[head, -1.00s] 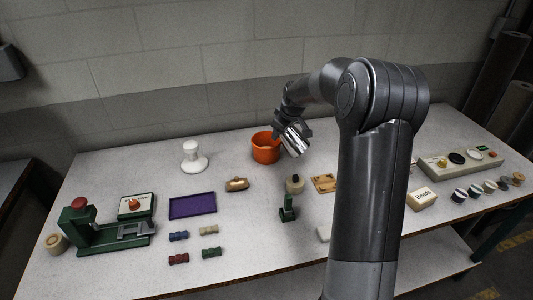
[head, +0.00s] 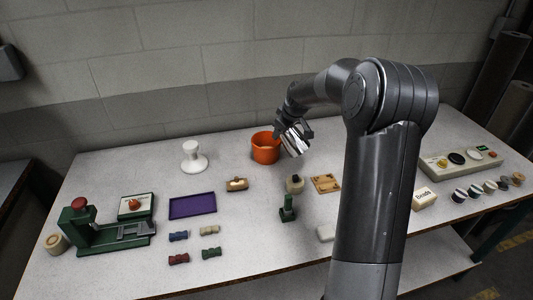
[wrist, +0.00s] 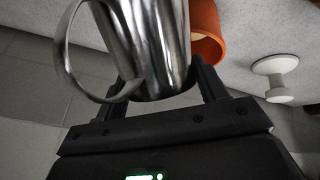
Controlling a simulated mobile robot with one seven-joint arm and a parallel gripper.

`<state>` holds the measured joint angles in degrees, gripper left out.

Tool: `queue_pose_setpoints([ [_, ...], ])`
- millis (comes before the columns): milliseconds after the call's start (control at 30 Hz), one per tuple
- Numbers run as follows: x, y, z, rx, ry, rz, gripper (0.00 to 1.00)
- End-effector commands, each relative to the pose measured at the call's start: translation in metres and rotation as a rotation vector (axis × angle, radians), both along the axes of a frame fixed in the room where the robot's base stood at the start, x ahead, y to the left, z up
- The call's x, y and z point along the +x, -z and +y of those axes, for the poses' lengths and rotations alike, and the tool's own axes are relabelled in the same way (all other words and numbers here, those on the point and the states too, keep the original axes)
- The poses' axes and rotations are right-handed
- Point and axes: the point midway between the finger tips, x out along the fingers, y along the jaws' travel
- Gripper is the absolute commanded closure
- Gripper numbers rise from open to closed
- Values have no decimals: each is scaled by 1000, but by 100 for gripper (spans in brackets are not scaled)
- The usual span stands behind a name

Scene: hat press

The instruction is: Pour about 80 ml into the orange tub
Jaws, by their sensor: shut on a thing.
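The orange tub (head: 265,148) stands upright at the back of the table, near the middle. My gripper (head: 287,130) is just right of the tub and is shut on a shiny metal jug (head: 296,141). The jug is tilted beside the tub's right side. In the wrist view the jug (wrist: 160,45), with its loop handle at the left, sits between the two dark fingers. The orange tub (wrist: 207,30) shows partly behind it, with a pale inside. The jug's mouth and contents are hidden, and I see no stream of liquid.
A white mushroom-shaped stand (head: 194,158) is left of the tub. A purple tray (head: 192,205), a green press (head: 95,232) and several small bundles lie at the left. A wooden-handled block (head: 237,184) and a green stamp (head: 288,208) are in front. A control panel (head: 480,165) is at the right.

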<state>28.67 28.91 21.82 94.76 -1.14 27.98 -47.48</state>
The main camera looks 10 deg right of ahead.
Motion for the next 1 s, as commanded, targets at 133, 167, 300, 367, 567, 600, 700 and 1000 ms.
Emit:
queue_pose_setpoints([
  [133, -2, -4, -4, 37, 3, -31, 89],
  [167, -2, -4, -5, 45, 4, -38, 89],
  [300, -5, -1, -7, 77, 3, -61, 89],
  [367, -6, 1, -9, 88, 2, -72, 89],
  [567, -10, 11, -13, 127, 3, -104, 89],
  [600, -11, 13, -14, 134, 3, -109, 89],
  [700, -13, 17, -16, 153, 3, -124, 89],
  [1000, -18, 27, -22, 207, 2, -170, 89],
])
